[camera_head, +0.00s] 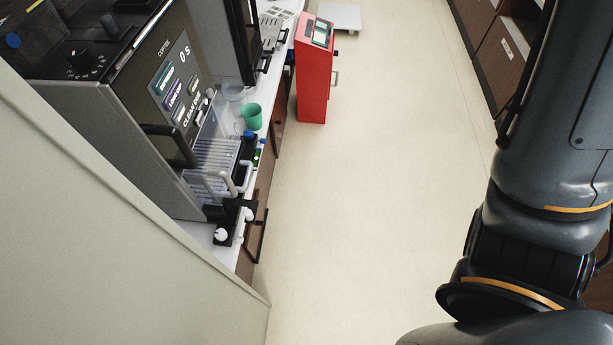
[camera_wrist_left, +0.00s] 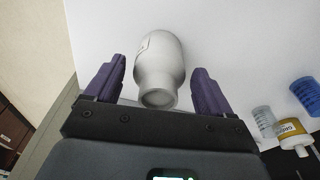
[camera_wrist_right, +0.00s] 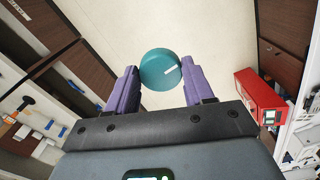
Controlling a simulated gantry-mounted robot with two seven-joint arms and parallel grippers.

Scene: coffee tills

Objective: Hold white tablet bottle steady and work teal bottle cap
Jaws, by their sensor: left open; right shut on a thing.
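The white tablet bottle (camera_wrist_left: 158,62) shows in the left wrist view, with its narrow neck towards the camera. It sits between the purple fingers of my left gripper (camera_wrist_left: 159,66), which is open, with a visible gap on each side. No cap shows on the bottle's neck. In the right wrist view the round teal bottle cap (camera_wrist_right: 160,69), with a small white mark, is between the fingertips of my right gripper (camera_wrist_right: 160,64), which is shut on it. The cap is apart from the bottle. Neither gripper shows in the head view.
The head view shows a coffee machine (camera_head: 165,100), a green cup (camera_head: 252,116), a red cabinet (camera_head: 314,82) and open floor (camera_head: 380,150).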

